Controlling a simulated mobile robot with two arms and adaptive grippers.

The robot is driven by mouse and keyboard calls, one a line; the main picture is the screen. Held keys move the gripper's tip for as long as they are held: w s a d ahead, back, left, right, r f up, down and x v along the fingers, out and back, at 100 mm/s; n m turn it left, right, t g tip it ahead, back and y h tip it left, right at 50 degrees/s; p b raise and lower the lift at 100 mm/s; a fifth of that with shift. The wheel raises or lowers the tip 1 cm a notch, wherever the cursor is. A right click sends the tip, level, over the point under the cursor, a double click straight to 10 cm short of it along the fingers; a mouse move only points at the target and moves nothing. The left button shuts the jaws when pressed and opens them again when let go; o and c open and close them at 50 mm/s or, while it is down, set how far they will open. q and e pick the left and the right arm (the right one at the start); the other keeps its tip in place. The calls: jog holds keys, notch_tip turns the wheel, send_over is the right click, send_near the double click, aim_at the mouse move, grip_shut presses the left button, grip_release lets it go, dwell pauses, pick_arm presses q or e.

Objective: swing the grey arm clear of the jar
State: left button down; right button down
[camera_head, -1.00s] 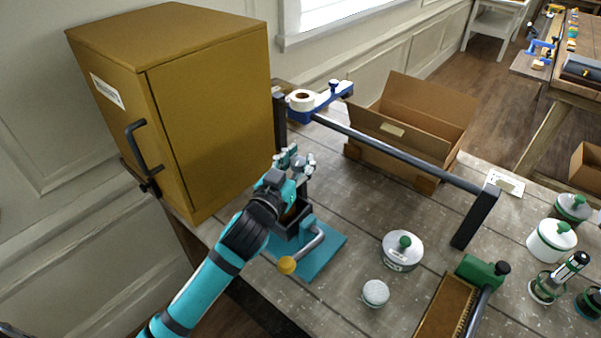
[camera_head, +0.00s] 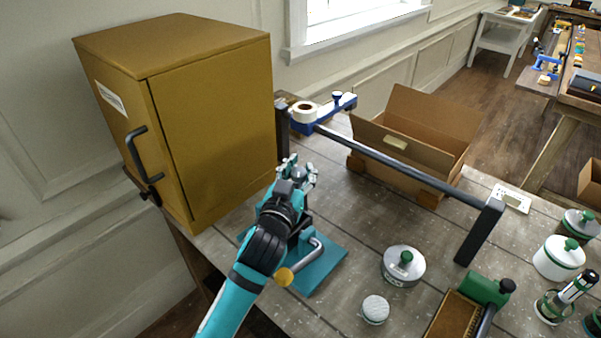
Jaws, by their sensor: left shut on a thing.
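My left gripper (camera_head: 298,172) is shut on a small grey rounded piece at the top of a teal-based stand (camera_head: 322,266). My own wrist hides most of this stand. A short grey arm (camera_head: 311,254) with a yellow knob (camera_head: 285,277) sticks out at the stand's front, low over the base. A long dark grey bar (camera_head: 400,160) spans the table behind. I cannot tell whether a jar is hidden in the stand. My right gripper is not in view.
A yellow cabinet (camera_head: 212,130) stands at the left. An open cardboard box (camera_head: 400,175) and a tape dispenser (camera_head: 322,110) lie behind. A small white round item (camera_head: 375,309), a brown brush-like block (camera_head: 453,316) and more jars (camera_head: 558,257) are at the right.

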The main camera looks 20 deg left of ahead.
aim_at(302, 171)
pick_arm(q)
jog(key=shift+d+f+n+y+b, duration=0.15)
jog(key=shift+f+n+y+b, duration=0.3)
jog(key=shift+f+y, duration=0.2)
jog(key=shift+r, duration=0.1)
jog(key=c, duration=1.4)
grip_release()
jog(key=o, duration=0.5)
jog(key=shift+s+d+r+y, duration=0.15)
jog(key=shift+d+r+y, duration=0.1)
jog(key=shift+a+r, duration=0.25)
notch_tip(302, 171, up, 10)
jog(key=shift+d+f, duration=0.1)
jog(key=shift+f, duration=0.15)
